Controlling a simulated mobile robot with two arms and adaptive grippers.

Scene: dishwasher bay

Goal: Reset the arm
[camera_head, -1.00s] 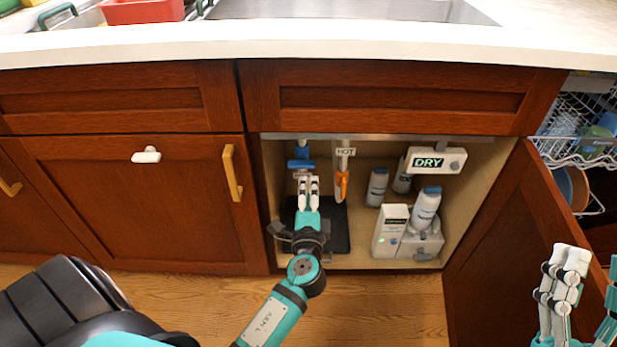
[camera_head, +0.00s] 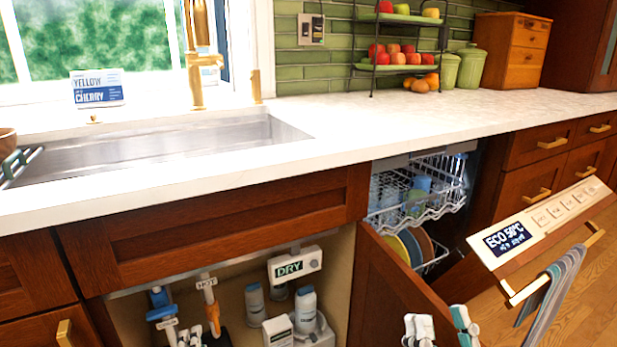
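My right gripper (camera_head: 441,322) shows at the bottom edge, in front of the open cabinet door. Its white finger and teal finger stand apart with a gap between them, and nothing shows in the gap. The rest of that arm is below the frame. My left gripper (camera_head: 189,338) shows only as pale fingertips at the bottom edge, inside the under-sink cabinet, below the blue valve (camera_head: 160,302). I cannot tell whether it touches anything. The orange-handled valve (camera_head: 212,317) with a HOT label is just right of it.
The cabinet holds a DRY-labelled unit (camera_head: 294,265) and white bottles (camera_head: 306,310). Its open door (camera_head: 400,285) stands beside the dishwasher's loaded rack (camera_head: 415,195). The dishwasher door (camera_head: 540,225) hangs open at right with a towel (camera_head: 565,285). The counter (camera_head: 400,115) and sink (camera_head: 165,150) lie above.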

